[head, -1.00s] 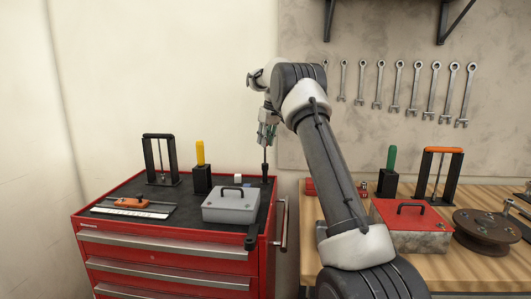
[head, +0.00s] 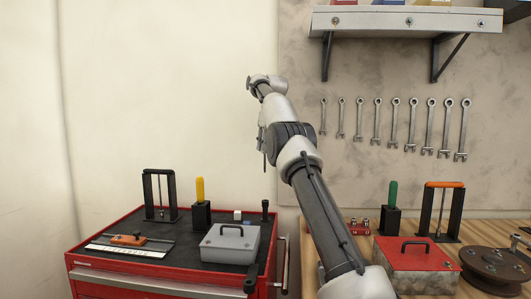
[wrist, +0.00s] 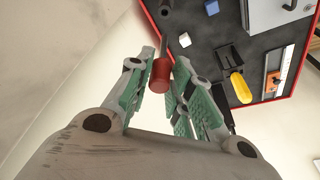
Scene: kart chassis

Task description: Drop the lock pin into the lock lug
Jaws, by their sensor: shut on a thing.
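My gripper (wrist: 160,88) is shut on a red cylindrical piece in the wrist view, which I take to be the head of the lock pin (wrist: 160,74). A grey shaft appears to run from it away from the camera. In the head view my gripper (head: 262,138) is high above the right side of the red tool chest, partly hidden by my arm. A thin dark piece hangs under it, clear of everything. I cannot make out the lock lug for certain in either view.
The red tool chest (head: 75,262) carries a grey box (head: 230,244), a yellow-handled tool (head: 200,190), a black frame (head: 160,195) and a black post (head: 265,210). A wooden bench at right holds a red-lidded box (head: 418,255). Wrenches hang behind.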

